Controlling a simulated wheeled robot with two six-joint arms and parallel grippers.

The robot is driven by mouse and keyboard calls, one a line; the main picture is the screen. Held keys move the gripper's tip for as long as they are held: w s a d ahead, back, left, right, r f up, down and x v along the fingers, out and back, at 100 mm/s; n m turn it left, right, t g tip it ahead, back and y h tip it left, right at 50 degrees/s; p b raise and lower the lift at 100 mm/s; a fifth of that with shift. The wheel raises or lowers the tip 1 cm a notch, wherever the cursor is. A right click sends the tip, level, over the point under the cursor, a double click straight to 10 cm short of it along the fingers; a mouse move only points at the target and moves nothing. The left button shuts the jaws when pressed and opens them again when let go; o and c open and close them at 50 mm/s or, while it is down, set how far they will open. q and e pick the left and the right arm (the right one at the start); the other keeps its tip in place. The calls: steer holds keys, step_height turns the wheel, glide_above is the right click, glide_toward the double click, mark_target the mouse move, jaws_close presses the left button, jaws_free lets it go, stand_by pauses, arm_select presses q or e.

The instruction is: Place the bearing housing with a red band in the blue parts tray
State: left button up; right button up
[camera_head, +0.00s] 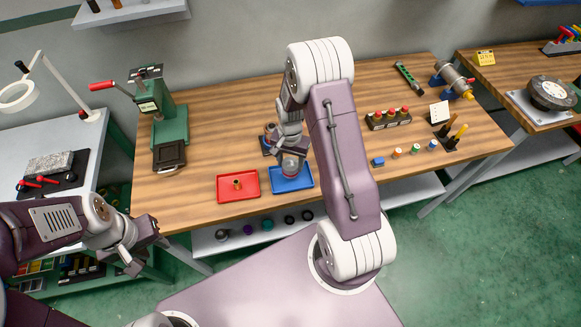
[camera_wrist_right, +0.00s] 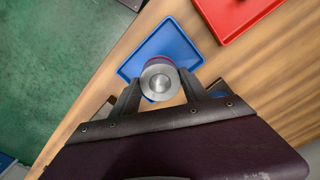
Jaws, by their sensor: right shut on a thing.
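The bearing housing (camera_wrist_right: 160,80) is a silver cylinder with a hole in its end face and a reddish band at its side. My right gripper (camera_head: 291,157) is shut on it, with a finger on either side in the right wrist view. In the head view the housing (camera_head: 291,168) is over the blue parts tray (camera_head: 303,184). I cannot tell whether it touches the tray floor. The tray (camera_wrist_right: 182,44) also shows behind the housing in the right wrist view. My left gripper (camera_head: 146,247) is open and empty, off the table's front left.
A green press (camera_head: 170,125) is further left. A blue block (camera_head: 378,162), small coloured cylinders and a rack (camera_head: 388,119) are to the right.

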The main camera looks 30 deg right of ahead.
mark_target(291, 169)
step_height(291, 169, down, 4)
steer(key=shift+s+r+p, duration=0.15)
steer(key=shift+r+p, duration=0.05)
steer(key=shift+p, duration=0.2)
steer(key=shift+w+f, duration=0.2)
steer(key=shift+f, duration=0.05)
steer(key=shift+s, duration=0.1)
steer(key=o, duration=1.6)
steer(key=shift+c, duration=0.2)
steer(key=shift+f, duration=0.1)
